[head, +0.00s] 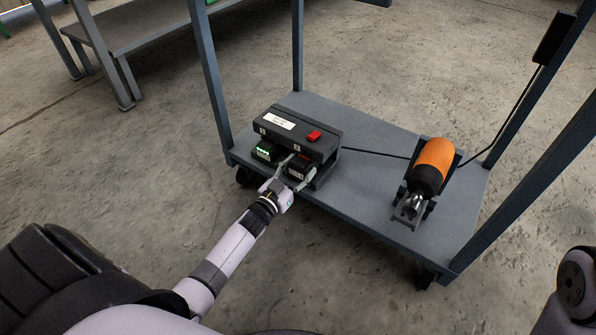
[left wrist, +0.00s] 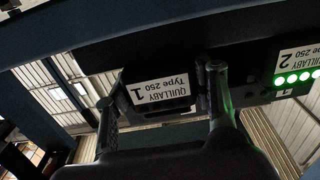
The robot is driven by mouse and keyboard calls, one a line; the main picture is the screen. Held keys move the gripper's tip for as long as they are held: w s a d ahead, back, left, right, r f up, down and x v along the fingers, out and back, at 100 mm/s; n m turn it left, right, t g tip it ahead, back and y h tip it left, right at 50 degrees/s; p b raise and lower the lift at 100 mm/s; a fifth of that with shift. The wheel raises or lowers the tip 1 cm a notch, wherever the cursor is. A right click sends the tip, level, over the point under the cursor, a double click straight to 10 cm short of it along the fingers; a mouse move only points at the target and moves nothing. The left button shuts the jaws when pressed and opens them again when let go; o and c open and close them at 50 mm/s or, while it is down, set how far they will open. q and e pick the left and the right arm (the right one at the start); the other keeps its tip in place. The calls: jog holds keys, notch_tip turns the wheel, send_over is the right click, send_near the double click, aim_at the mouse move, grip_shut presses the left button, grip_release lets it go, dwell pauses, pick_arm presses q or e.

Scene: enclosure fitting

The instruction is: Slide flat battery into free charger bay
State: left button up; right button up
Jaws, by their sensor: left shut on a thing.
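The charger (head: 318,148) is a dark box with a red switch on top, standing on the trolley's lower shelf. Its left bay in the head view holds a battery with green lights (head: 264,151); this battery, labelled 2, shows at right in the left wrist view (left wrist: 298,68). My left gripper (head: 296,170) is shut on the flat battery (head: 296,172), labelled 1 in the left wrist view (left wrist: 160,88). The held battery is at the mouth of the right bay, below a small red light; how deep it sits is hidden. My right gripper is out of view.
An orange and black tool (head: 433,165) stands to the right on the trolley shelf (head: 365,205). A black cable (head: 375,153) runs behind it from the charger. Trolley posts (head: 210,75) rise around the shelf. A grey bench (head: 130,28) stands at the back left.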

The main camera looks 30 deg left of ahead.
pick_arm(q)
jog(key=shift+w+r, duration=0.15)
jog(key=o, duration=1.6)
jog(key=shift+o, duration=0.2)
jog(key=shift+f, duration=0.3)
jog(key=shift+s, duration=0.35)
jog(key=s, duration=1.1)
jog(key=shift+s+a, duration=0.2)
jog(key=shift+a, duration=0.25)
